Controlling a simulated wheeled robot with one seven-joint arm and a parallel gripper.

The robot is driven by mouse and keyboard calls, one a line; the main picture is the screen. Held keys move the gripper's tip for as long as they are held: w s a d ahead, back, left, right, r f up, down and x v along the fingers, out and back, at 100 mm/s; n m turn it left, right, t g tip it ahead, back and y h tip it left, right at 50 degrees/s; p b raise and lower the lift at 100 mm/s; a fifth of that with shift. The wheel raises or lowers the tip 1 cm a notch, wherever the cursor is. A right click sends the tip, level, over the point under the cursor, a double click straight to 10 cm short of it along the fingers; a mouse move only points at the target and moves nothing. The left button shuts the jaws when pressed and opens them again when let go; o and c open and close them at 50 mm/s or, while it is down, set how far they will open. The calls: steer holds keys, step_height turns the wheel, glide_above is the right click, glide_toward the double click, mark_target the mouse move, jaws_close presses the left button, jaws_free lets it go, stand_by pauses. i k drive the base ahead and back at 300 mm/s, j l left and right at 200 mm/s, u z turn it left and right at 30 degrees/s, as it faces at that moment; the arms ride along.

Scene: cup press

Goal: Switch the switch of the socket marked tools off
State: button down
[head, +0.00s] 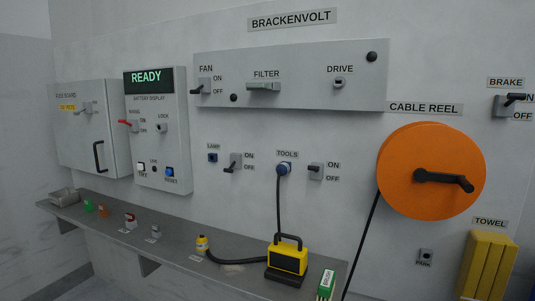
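The socket marked TOOLS (284,169) is on the wall near the middle of the head view. A blue plug sits in it, and a black cable (279,210) hangs from it down to a yellow and black device. The socket's switch (316,172) is just to its right, a small grey block with a dark lever. The lever appears level with the upper ON label (333,165), above the OFF label (332,178). My gripper is not in view, and nothing covers the switch.
The yellow device (288,259) stands on a grey shelf (185,240) below. The LAMP socket (213,157) and its switch (234,163) are to the left. A grey panel (290,82) is above, and an orange cable reel (405,160) sticks out at right.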

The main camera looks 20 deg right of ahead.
mark_target(315, 168)
steer(key=i+j, duration=0.3)
steer(key=j, duration=0.15)
steer(key=i+j, duration=0.35)
steer(key=i+j+u, duration=0.1)
steer(key=i+j, duration=0.2)
steer(key=j, duration=0.3)
